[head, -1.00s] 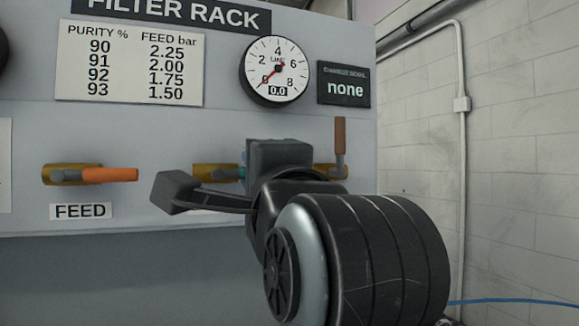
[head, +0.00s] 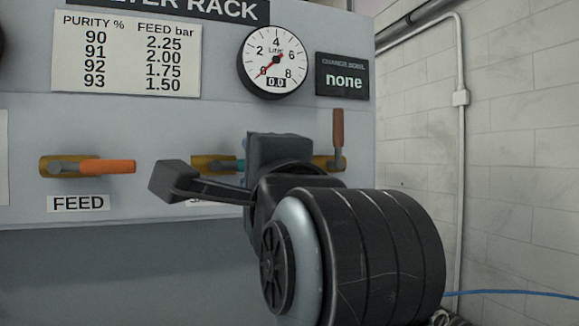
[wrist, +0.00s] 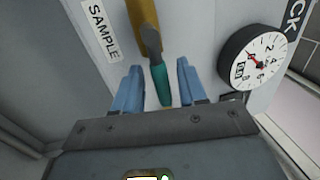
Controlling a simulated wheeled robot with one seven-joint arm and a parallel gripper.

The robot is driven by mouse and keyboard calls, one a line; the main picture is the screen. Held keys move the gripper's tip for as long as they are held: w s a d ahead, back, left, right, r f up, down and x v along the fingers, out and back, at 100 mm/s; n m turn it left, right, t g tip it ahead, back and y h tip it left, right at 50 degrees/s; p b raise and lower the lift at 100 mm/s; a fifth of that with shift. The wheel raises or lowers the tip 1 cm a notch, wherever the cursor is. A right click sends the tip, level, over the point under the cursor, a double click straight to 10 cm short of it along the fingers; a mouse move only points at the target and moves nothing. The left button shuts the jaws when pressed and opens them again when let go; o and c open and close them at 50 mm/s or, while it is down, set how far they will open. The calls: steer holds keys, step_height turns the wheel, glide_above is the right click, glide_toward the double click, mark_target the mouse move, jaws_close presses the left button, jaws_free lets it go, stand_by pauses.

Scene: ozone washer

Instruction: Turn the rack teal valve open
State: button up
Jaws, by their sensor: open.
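The teal valve has a brass body (head: 205,162) and a teal handle (head: 240,166) that lies roughly level, pointing right. My gripper (head: 222,166) is in front of it and hides much of the handle in the head view. In the wrist view, my gripper (wrist: 160,69) is open with its blue fingers on either side of the teal handle (wrist: 161,86). A gap shows on both sides of the handle, so the fingers do not grip it. The SAMPLE label (wrist: 100,30) is beside the valve.
The orange-handled FEED valve (head: 105,167) is to the left. A brown-handled valve (head: 338,130) with its handle upright is close on the right of my gripper. The line gauge (head: 273,62) above reads 0.0. A "none" display (head: 342,76) is beside it.

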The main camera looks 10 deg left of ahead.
steer(key=shift+s, duration=0.1)
steer(key=b+v, duration=0.1)
steer(key=v, duration=0.6)
steer(key=shift+s+d+b, duration=0.25)
steer(key=shift+b, duration=0.05)
steer(key=shift+f, duration=0.15)
